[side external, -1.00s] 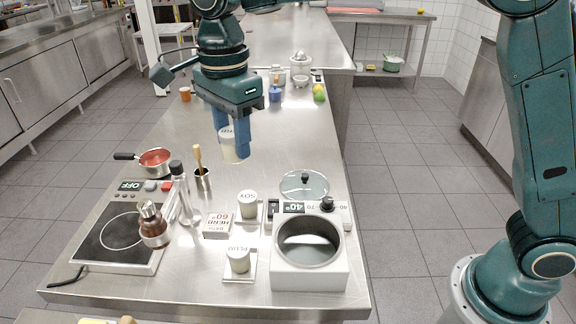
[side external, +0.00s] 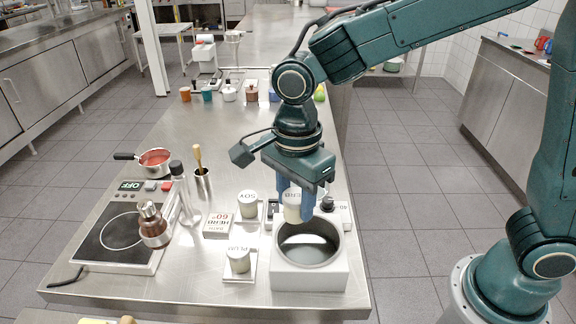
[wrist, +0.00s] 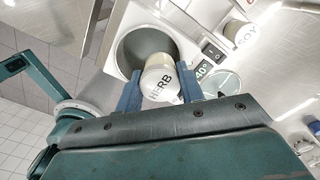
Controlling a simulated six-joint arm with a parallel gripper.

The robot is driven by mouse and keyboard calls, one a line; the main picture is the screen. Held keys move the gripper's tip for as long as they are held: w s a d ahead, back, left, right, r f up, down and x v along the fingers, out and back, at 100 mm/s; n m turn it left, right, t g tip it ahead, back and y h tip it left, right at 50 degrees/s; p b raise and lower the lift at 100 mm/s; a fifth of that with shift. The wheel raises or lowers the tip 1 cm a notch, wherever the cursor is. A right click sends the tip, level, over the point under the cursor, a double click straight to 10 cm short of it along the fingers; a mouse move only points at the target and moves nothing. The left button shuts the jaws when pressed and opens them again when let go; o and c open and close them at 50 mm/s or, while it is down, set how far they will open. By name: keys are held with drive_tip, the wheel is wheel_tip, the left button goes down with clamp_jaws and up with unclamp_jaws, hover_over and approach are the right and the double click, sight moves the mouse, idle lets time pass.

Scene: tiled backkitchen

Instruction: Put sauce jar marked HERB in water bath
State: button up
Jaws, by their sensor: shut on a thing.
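My gripper (side external: 294,203) is shut on the sauce jar marked HERB (side external: 292,213), a pale jar with a white lid. It holds the jar upright, over the back rim of the water bath (side external: 309,278). The water bath is a white square box with a round steel well and a 40° display. In the wrist view, the HERB jar (wrist: 159,86) sits between the two blue fingers (wrist: 160,92), with the well's opening (wrist: 128,50) beside and beneath it. In the side view, my fingers hide part of the jar and the bath's back panel.
The SOY jar (side external: 247,205) and PLUM jar (side external: 239,260) stand left of the bath. A HERB 60° card block (side external: 218,224) lies beside them. A glass lid (wrist: 222,84) lies behind the bath.

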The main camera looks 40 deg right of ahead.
drive_tip(key=shift+s+d+f, duration=0.3)
drive_tip(key=shift+s+f, duration=0.15)
drive_tip(key=shift+s, duration=0.15)
drive_tip(key=shift+s+d+f, duration=0.25)
drive_tip(key=shift+s+f, duration=0.15)
drive_tip(key=shift+s, duration=0.2)
drive_tip(key=shift+f, duration=0.2)
drive_tip(key=shift+f, duration=3.85)
drive_tip(key=shift+f, duration=0.2)
drive_tip(key=o, duration=1.4)
drive_tip(key=shift+o, duration=0.2)
drive_tip(key=shift+r, duration=0.1)
wheel_tip(320, 180, up, 11)
drive_tip(key=shift+r, duration=0.2)
